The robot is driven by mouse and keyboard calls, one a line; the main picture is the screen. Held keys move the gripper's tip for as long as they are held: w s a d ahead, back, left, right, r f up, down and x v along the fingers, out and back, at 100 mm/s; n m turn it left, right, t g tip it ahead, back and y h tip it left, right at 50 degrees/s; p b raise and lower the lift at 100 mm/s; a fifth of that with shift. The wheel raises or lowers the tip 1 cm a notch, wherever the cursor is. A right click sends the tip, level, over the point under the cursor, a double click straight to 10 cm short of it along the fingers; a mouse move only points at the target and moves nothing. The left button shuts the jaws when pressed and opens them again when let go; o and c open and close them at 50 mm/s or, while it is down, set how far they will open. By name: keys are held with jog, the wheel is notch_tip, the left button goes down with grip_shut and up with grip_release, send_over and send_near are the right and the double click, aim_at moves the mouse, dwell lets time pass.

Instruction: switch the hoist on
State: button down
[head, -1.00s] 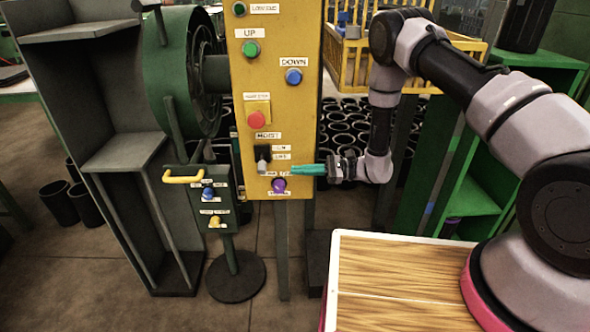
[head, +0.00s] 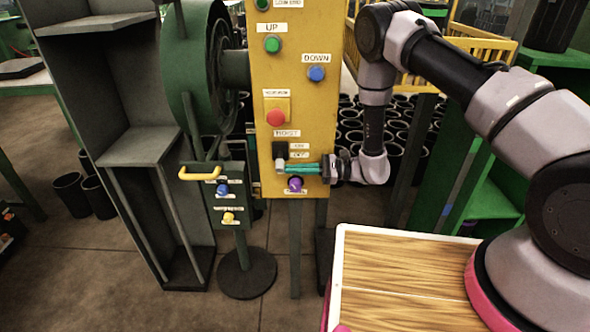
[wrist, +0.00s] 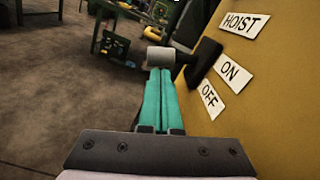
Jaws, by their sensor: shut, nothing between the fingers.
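The hoist switch (head: 279,150) is a black lever switch on the yellow panel, under the HOIST label. Its grey knob (head: 280,166) sits at the lower end, beside and below the ON and OFF labels. In the wrist view, the grey knob (wrist: 160,56) sticks out from the black switch body (wrist: 204,60). My gripper (head: 287,168) has its teal fingers shut together and empty, with the tips right at the knob. The fingers (wrist: 158,80) also point at the knob in the wrist view. I cannot tell whether they touch it.
A purple button (head: 295,184) is just below my fingers. A red button (head: 276,117) sits above the switch, with green and blue buttons higher up. A small green control box (head: 230,190) with a yellow handle stands to the left. A wooden-topped surface (head: 400,290) lies at front right.

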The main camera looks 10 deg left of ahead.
jog(key=shift+s+d+r+m, duration=0.1)
jog(key=shift+s+r+m, duration=0.1)
jog(key=shift+m, duration=0.3)
jog(key=shift+s+r+m, duration=0.1)
jog(key=shift+r+m, duration=0.1)
jog(key=shift+m, duration=0.3)
jog(key=shift+s+r+m, duration=0.15)
jog(key=shift+r+m, duration=0.35)
jog(key=shift+m, duration=0.75)
jog(key=shift+s+r+m, duration=0.15)
jog(key=shift+r+m, duration=0.35)
jog(key=shift+m, duration=0.75)
jog(key=shift+r, duration=0.4)
dwell(0.6)
notch_tip(320, 180, up, 10)
send_over(281, 164)
jog(key=d, duration=0.4)
jog(key=shift+w+a+f, duration=0.1)
jog(key=shift+w, duration=0.3)
